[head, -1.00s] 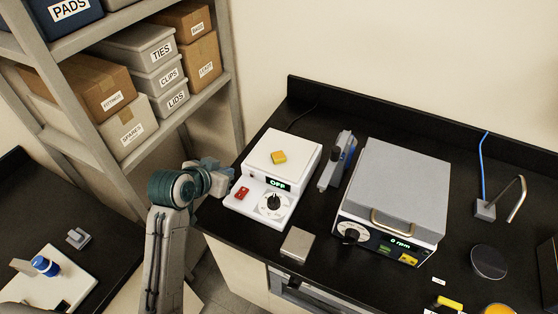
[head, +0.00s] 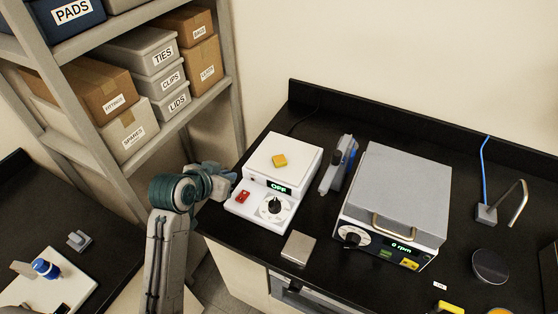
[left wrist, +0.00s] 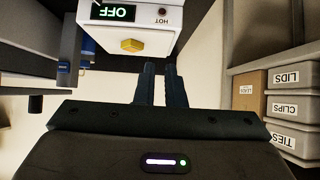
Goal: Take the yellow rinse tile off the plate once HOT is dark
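The yellow rinse tile (head: 280,161) lies on the white top plate (head: 299,157) of the hotplate (head: 258,207). The tile also shows in the left wrist view (left wrist: 132,46). The hotplate display (head: 279,187) reads OFF. In the left wrist view, the small lamp (left wrist: 162,10) by the HOT label looks dark brownish red, with no glow. My left gripper (head: 228,170) is beside the hotplate's left side, apart from the tile. Its fingers (left wrist: 159,68) show a narrow gap with nothing between them. My right gripper is not in view.
A blue-grey device (head: 338,165) and a larger box-shaped unit (head: 401,190) reading 0 rpm stand right of the hotplate. A flat metal block (head: 298,248) lies in front on the black bench. Shelves with labelled boxes (head: 107,92) rise at the left.

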